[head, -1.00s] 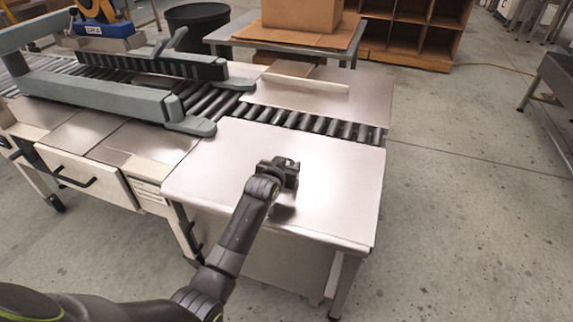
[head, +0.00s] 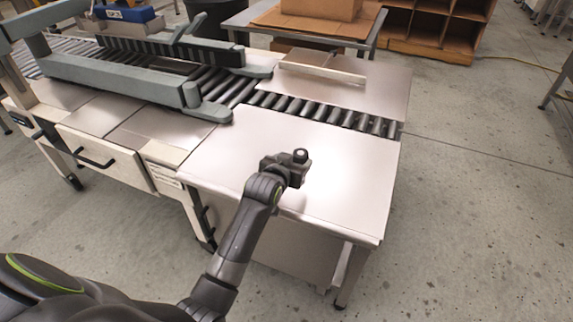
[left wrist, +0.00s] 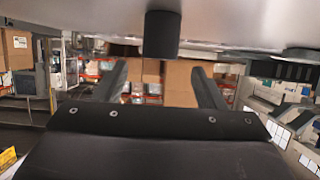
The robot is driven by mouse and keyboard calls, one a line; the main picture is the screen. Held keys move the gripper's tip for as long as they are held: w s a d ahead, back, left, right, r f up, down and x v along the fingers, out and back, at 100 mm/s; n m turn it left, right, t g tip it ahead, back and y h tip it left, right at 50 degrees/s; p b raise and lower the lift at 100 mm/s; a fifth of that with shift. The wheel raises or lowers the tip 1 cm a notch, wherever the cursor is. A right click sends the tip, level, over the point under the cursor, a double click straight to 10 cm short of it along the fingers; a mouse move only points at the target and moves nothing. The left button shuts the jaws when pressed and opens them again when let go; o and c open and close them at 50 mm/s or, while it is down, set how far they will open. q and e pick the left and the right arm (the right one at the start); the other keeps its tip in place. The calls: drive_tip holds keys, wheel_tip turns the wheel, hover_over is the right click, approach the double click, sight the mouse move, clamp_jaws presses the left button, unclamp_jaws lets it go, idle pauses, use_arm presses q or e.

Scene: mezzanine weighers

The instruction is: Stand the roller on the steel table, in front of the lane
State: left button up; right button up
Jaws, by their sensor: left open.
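The roller, a short dark cylinder (head: 301,155), stands upright on the steel table (head: 345,190), in front of the lane of metal rollers (head: 330,112). It also shows in the upside-down left wrist view (left wrist: 162,35), with its foot at the table surface along the top. My left gripper (head: 287,170) is at the roller, low over the table. Its two fingers show spread in the wrist view (left wrist: 156,75), with the roller centred across the gap and nothing clamped. I cannot tell whether a finger touches it. My right gripper is not in view.
Grey guide rails (head: 110,75) flank the conveyor at the left. A flat plate with a raised strip (head: 322,67) lies behind the lane. A cardboard box (head: 320,8) sits on a table at the back. The steel table's right part is clear.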

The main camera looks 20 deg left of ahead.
use_arm(q)
drive_tip(key=shift+p+v, duration=0.35)
drive_tip(key=shift+v, duration=2.35)
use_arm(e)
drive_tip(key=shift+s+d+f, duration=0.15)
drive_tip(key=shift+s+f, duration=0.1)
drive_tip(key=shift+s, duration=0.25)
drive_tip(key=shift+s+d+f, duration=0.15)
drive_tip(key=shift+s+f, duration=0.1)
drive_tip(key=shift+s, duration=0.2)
